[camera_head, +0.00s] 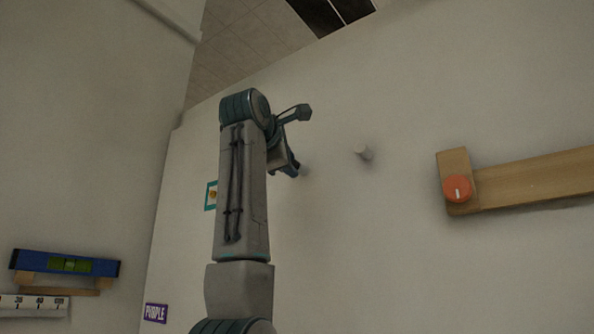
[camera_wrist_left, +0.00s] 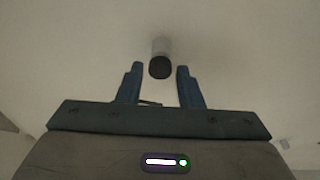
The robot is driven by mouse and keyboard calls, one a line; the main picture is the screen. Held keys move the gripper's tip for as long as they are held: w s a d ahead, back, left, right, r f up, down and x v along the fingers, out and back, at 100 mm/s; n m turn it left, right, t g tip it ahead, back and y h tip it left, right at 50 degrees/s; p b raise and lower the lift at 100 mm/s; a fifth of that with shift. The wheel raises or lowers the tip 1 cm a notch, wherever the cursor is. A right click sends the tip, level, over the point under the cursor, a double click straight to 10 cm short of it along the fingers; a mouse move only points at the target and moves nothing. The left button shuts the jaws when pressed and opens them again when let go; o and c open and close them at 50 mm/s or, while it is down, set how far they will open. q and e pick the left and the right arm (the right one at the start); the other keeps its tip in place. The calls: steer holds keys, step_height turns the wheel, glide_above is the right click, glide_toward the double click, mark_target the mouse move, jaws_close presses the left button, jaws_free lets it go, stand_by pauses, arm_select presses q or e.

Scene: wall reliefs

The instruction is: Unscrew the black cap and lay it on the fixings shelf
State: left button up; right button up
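The black cap (camera_wrist_left: 160,67) sits on the end of a pale round post (camera_wrist_left: 160,45) on the wall in the left wrist view. My left gripper (camera_wrist_left: 160,70) is open, with one blue finger on each side of the cap and a gap to it on both sides. In the head view my left gripper (camera_head: 291,167) is close to the wall, and the cap is hidden or too small to make out there. I cannot tell which ledge is the fixings shelf. My right gripper is out of view.
A pale bare peg (camera_head: 363,153) sticks out right of my gripper. An orange knob (camera_head: 457,188) is on a wooden bar (camera_head: 530,179). A purple sign (camera_head: 155,313) is nearby.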

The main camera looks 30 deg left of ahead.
arm_select(q)
steer(key=m+t+b, duration=0.1)
steer(key=m, duration=0.4)
steer(key=m+t+h, duration=0.1)
steer(key=m, duration=0.4)
steer(key=m+t+h+b, duration=0.1)
steer(key=m, duration=0.5)
steer(key=shift+a+f+b, duration=0.15)
steer(key=shift+a+b, duration=0.05)
steer(key=shift+b, duration=0.15)
steer(key=shift+c, duration=0.2)
steer(key=shift+d, duration=0.1)
steer(key=c, duration=0.6)
steer(key=n, duration=0.3)
steer(key=n+y, duration=0.1)
steer(key=n, duration=0.2)
steer(key=shift+g+y, duration=0.3)
steer(key=shift+g, duration=0.1)
steer(key=shift+c, duration=0.2)
